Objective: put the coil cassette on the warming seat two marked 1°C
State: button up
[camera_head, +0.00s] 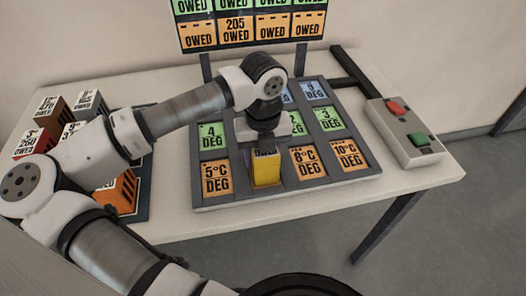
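A yellow block (266,172), which may be the coil cassette, is upright at the front row of the grey seat panel (250,199), between the seats marked 5°C (216,179) and 8°C (307,161). Its top label is partly covered. My gripper (263,147) points down right at the top of the block. Its fingers are too small and hidden to show whether they close on it. I cannot tell whether the block rests on the panel. No 1°C mark is readable; my arm and the block hide part of the panel.
A 10°C seat (347,155) is at front right, with green and blue seats behind. A control box (403,132) with red and green buttons is at right. Several labelled blocks (52,118) stand at left. A board of OWED cards (240,28) rises behind.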

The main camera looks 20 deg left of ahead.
jog(key=shift+f, duration=0.1)
jog(key=o, duration=1.4)
jog(key=shift+o, duration=0.2)
notch_tip(320, 180, up, 12)
jog(key=shift+r+b, duration=0.15)
jog(key=shift+b, duration=0.8)
